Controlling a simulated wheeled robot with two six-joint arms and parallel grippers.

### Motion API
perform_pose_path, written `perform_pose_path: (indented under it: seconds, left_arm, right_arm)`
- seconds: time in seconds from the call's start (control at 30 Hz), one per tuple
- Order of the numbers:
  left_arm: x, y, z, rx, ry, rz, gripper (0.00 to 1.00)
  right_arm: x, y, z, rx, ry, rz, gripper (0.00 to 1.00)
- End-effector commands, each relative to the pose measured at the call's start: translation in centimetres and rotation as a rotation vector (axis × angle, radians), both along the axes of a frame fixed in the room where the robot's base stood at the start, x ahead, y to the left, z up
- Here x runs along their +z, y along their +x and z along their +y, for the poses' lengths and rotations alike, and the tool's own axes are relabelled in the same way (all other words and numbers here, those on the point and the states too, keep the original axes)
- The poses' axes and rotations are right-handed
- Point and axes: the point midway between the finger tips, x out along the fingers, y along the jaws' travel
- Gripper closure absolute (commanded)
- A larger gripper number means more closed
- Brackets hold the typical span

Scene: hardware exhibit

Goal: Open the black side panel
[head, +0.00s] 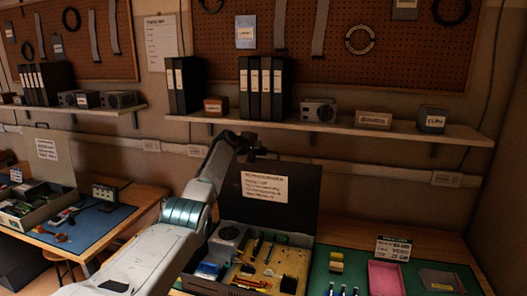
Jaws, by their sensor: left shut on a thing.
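The black side panel (299,200) stands raised, roughly upright, at the back of an open computer case (224,287). A white printed label is on the panel. Inside the case I see a tan board with several parts and a grey unit at the left. My left arm comes in from the bottom left across the case's left side. My left gripper (262,154) is at the panel's top left edge and is shut on it; its fingers are small and dark here. My right gripper is not in view.
The case stands on a wooden bench. To its right are a green mat (350,282), a pink tray (386,278) and a small sign (393,248). A shelf (350,127) with binders and boxes runs above the panel. Another bench with an open case (50,200) is at the left.

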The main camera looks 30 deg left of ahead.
Motion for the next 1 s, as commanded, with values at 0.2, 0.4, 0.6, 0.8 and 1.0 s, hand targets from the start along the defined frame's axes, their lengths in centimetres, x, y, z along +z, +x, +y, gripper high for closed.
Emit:
perform_pose_path:
  seconds: [0.2, 0.4, 0.6, 0.8, 1.0]
  left_arm:
    - [0.62, 0.12, 0.11, 0.000, -0.008, 0.015, 1.00]
    - [0.53, 0.12, 0.13, -0.001, -0.009, 0.018, 1.00]
    - [0.58, 0.12, 0.14, 0.000, -0.009, 0.017, 1.00]
    - [0.38, 0.09, 0.17, 0.000, -0.008, 0.020, 0.69]
    - [0.20, 0.04, 0.19, -0.001, -0.007, 0.022, 0.69]
  right_arm:
    - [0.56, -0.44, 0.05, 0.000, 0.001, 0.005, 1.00]
    - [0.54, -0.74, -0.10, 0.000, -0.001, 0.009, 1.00]
    - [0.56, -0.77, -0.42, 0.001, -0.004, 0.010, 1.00]
    - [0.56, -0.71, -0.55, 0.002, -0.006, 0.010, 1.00]
    - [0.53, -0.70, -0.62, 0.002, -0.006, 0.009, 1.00]
